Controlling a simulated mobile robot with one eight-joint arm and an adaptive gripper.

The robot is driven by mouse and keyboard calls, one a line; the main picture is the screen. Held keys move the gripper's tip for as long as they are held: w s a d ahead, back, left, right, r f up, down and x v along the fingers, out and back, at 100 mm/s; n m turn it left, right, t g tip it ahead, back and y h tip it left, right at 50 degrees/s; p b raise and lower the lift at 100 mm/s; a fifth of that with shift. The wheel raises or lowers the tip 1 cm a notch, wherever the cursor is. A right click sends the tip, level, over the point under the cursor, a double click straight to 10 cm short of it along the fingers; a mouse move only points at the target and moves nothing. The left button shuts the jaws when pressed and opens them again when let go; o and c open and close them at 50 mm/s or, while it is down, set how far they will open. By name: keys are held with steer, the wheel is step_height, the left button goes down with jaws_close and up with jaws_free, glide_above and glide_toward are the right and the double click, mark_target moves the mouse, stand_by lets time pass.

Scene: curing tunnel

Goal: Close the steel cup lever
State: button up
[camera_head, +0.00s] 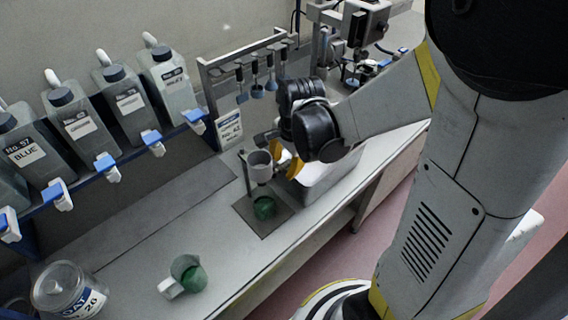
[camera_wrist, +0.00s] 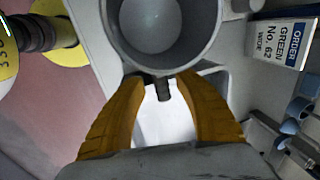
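The steel cup (camera_head: 259,168) is a grey cup held on an upright stand, over a small vessel with green contents (camera_head: 264,208). It also shows large at the top of the wrist view (camera_wrist: 158,35). The short dark lever (camera_wrist: 163,90) sticks out from the cup's near side in the wrist view. My gripper (camera_wrist: 165,78) has its two yellow fingers apart, one on each side of the lever, with gaps showing on both sides. In the head view my gripper (camera_head: 288,165) is just right of the cup. The lever is hidden there.
A pale bin (camera_head: 335,178) stands right of the cup, under my gripper. A jug with green contents (camera_head: 188,273) and a clear jar (camera_head: 68,290) stand on the bench. A label card (camera_wrist: 283,42) and hanging tools (camera_head: 256,85) are behind. Bottles line the rack at left.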

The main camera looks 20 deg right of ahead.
steer(key=shift+r, duration=0.1)
step_height(320, 180, up, 12)
steer(key=s, duration=0.2)
steer(key=shift+d+f, duration=0.2)
steer(key=shift+d, duration=0.15)
steer(key=shift+s, duration=0.1)
steer(key=s+a+f+n+t+b, duration=0.3)
steer(key=s+f+n+t+b, duration=0.1)
steer(key=n, duration=1)
steer(key=shift+s+f+n+t+h+b, duration=0.15)
steer(key=shift+s+n+t+h+b, duration=0.25)
steer(key=shift+s+b, duration=1.1)
steer(key=shift+s+a+p, duration=0.1)
steer(key=shift+s+p, duration=0.2)
